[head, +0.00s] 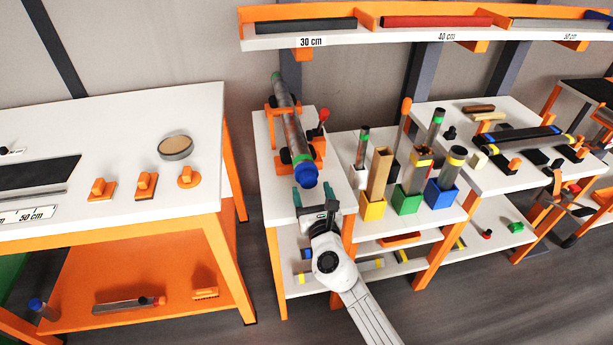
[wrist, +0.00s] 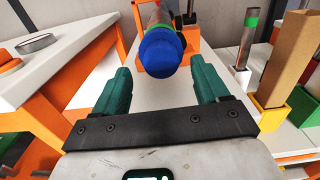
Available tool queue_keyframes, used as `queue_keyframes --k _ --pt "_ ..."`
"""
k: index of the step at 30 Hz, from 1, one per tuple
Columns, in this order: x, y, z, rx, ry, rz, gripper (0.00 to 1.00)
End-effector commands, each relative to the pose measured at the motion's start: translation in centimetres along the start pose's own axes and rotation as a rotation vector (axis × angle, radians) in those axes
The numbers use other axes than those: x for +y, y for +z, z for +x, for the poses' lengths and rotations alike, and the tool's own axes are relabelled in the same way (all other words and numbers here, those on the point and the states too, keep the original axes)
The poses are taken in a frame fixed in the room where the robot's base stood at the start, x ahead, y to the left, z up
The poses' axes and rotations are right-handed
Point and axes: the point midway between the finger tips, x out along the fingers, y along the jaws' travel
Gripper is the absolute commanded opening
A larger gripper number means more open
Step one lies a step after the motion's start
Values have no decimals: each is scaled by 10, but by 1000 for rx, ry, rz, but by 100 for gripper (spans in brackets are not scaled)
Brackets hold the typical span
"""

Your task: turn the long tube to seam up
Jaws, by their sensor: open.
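The long tube (head: 292,128) lies on orange and black supports on a narrow white table, pointing away from me. It is grey-brown with green bands and a blue cap (head: 308,175) on its near end. In the wrist view the blue cap (wrist: 165,55) faces me, just beyond the fingertips. My gripper (head: 315,196) is in front of the near end, apart from the tube. Its green fingers (wrist: 160,82) are spread and empty. I cannot make out a seam on the tube.
A red-knobbed lever (head: 323,116) stands right of the tube. Yellow (head: 373,207), green (head: 408,199) and blue (head: 441,194) holders with upright pieces stand to the right. An orange-framed table (head: 120,215) is at left. A shelf (head: 430,38) hangs above.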

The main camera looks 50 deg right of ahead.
Motion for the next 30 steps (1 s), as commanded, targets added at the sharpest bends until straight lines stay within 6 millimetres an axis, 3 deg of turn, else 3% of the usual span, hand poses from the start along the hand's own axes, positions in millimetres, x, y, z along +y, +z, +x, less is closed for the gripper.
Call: queue_keyframes --k 6,12,24,30 --pt "-1 0 40 -1 -2 0 74" --pt "-1 0 61 -1 -2 1 74" --pt "0 0 67 0 -1 2 74" --pt "0 0 66 0 -1 2 55"
